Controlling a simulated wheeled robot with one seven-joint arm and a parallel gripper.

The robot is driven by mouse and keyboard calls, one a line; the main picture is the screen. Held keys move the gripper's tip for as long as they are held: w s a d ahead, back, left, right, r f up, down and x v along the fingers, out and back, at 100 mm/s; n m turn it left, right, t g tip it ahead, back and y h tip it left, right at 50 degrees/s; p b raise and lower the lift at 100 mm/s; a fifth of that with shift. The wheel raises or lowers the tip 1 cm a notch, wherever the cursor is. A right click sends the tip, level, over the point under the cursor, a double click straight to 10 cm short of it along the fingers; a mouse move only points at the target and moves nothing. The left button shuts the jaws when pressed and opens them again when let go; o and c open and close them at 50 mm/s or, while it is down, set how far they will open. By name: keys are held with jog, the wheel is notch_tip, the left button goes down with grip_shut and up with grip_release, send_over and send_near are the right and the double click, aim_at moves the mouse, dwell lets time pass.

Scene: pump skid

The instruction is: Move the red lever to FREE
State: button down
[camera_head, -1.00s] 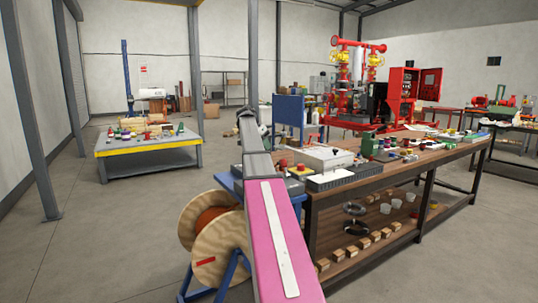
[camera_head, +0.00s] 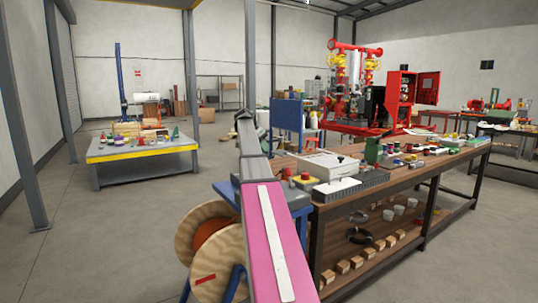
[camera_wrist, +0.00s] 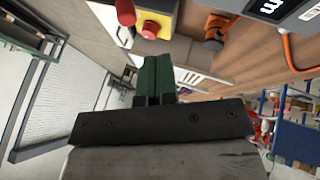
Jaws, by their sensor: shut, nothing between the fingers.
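I cannot make out a red lever or a FREE mark in either view. My gripper (camera_wrist: 153,82) shows in the wrist view with its two dark green fingers together and nothing between them. It is near a wooden bench surface and a yellow box (camera_wrist: 158,14) with a red button (camera_wrist: 149,30). I cannot tell whether it touches anything. In the head view my arm reaches forward past the bench's left end, and its fingers cannot be made out. A red pump skid (camera_head: 352,60) with yellow valves stands far back.
A long wooden bench (camera_head: 400,180) crowded with parts stands right of my arm. A cable spool (camera_head: 218,262) is close below the arm. A yellow-edged table (camera_head: 142,152) stands at left, beyond open floor. A grey post (camera_head: 250,60) rises behind my arm.

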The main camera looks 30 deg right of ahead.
aim_at(290, 178)
jog(key=shift+s+d+f, duration=0.95)
jog(key=shift+f, duration=0.4)
jog(key=shift+s+d+f, duration=0.95)
jog(key=shift+f, duration=0.45)
jog(key=shift+s+d+f, duration=0.95)
jog(key=shift+f, duration=0.4)
jog(key=shift+s+r+t, duration=0.15)
jog(key=shift+s+t, duration=0.1)
jog(key=shift+t, duration=0.35)
